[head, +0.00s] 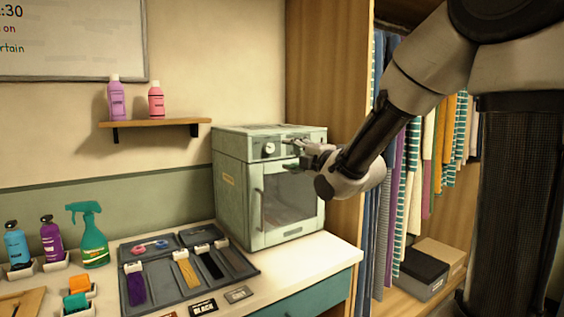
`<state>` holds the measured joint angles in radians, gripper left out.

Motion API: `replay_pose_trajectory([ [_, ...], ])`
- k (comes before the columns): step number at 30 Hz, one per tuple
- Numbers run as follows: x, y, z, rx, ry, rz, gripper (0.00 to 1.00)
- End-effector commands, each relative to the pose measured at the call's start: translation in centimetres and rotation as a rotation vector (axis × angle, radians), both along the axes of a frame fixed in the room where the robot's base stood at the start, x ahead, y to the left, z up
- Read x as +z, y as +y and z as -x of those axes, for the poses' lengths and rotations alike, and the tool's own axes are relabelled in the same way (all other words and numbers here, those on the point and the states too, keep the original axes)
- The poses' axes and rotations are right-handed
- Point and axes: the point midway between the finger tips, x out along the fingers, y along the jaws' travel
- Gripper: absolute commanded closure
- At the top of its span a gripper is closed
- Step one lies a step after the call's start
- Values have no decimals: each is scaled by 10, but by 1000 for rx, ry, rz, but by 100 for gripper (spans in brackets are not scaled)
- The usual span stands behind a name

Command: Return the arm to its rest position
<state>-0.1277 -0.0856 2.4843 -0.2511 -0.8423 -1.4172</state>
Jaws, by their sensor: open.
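My arm reaches in from the upper right in the head view. My gripper (299,148) is open, in front of the upper front of a pale green cabinet-like appliance (230,190) with a glass door. It is close to the control panel, right of the round knob (269,148). I cannot tell whether the fingertips touch the panel. Nothing shows between the fingers. My wrist hides the appliance's upper right front edge.
Bottles and a green spray bottle (93,243) stand at left. A shelf (155,123) holds two bottles. Hanging clothes (415,180) and boxes (423,270) fill the wardrobe behind my arm.

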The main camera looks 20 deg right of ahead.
Motion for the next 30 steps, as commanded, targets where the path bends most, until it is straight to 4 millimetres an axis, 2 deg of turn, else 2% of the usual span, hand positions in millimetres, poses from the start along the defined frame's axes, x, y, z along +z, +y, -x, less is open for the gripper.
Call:
replay_pose_trajectory([
  [5, -4, 0, 0, -3, 32, -50, 48],
  [8, -37, -8, 1, -49, 209, -164, 48],
  [11, -95, -25, 16, -176, 498, -325, 48],
  [12, -115, -34, 30, -251, 615, -400, 48],
  [14, -138, -48, 57, -380, 773, -514, 48],
  [15, -148, -58, 78, -475, 865, -591, 48],
  [17, -160, -72, 114, -625, 985, -704, 48],
  [18, -164, -80, 140, -726, 1053, -774, 48],
  [20, -166, -90, 180, -877, 1136, -877, 48],
  [21, -165, -95, 208, -973, 1180, -942, 48],
  [24, -156, -104, 274, -1177, 1255, -1081, 48],
  [27, -144, -107, 314, -1249, 1270, -1155, 48],
  [30, -131, -109, 326, -1218, 1229, -1205, 48],
])
